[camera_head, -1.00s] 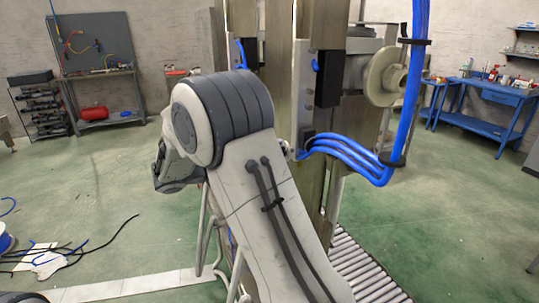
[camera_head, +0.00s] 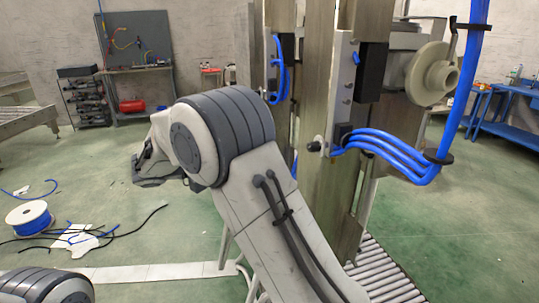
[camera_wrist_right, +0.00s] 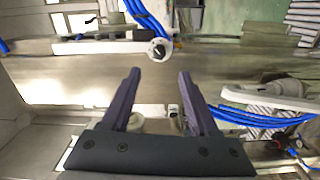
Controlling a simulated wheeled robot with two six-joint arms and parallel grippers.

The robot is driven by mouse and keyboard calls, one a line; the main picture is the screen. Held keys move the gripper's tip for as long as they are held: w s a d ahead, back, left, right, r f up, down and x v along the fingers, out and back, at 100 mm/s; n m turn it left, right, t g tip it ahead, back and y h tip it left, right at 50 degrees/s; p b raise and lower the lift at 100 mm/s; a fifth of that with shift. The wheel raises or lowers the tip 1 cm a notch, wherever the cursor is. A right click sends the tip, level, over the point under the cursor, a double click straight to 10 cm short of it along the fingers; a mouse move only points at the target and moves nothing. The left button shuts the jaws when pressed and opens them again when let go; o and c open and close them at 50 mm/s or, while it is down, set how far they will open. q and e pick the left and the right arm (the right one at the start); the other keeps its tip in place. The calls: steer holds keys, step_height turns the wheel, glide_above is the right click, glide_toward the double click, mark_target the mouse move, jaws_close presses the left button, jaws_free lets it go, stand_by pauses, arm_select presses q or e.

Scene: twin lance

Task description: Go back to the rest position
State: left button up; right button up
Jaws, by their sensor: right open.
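My right arm (camera_head: 255,195) rises through the middle of the head view and bends over to the left. Its far end, with dark parts (camera_head: 158,172), is partly hidden behind the elbow. In the right wrist view my right gripper (camera_wrist_right: 160,72) is open, with its two dark fingers apart and nothing between them. Beyond the fingers runs a tall post (camera_wrist_right: 70,80), lying across that picture. Only a rounded part of my left arm (camera_head: 45,287) shows at the bottom left; its gripper is out of view.
The post (camera_head: 325,120) with blue hoses (camera_head: 385,150) and a pale flanged wheel (camera_head: 432,73) stands close to the right of my arm. A roller conveyor (camera_head: 385,275) lies at its foot. A cable spool (camera_head: 28,218) and loose cables lie on the left floor.

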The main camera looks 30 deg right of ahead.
stand_by(0.4)
steer(key=s+a+f+n+t+y, duration=0.2)
steer(key=s+a+f+n+y, duration=0.3)
steer(key=s+a+f+y, duration=0.3)
steer(key=s+a+f+n+t+y, duration=0.2)
steer(key=s+a+f+n+y, duration=0.4)
steer(key=s+a, duration=0.8)
step_height(320, 180, down, 3)
steer(key=s+y, duration=0.1)
steer(key=y, duration=0.3)
steer(key=shift+s+a+r, duration=0.15)
steer(key=shift+s, duration=0.2)
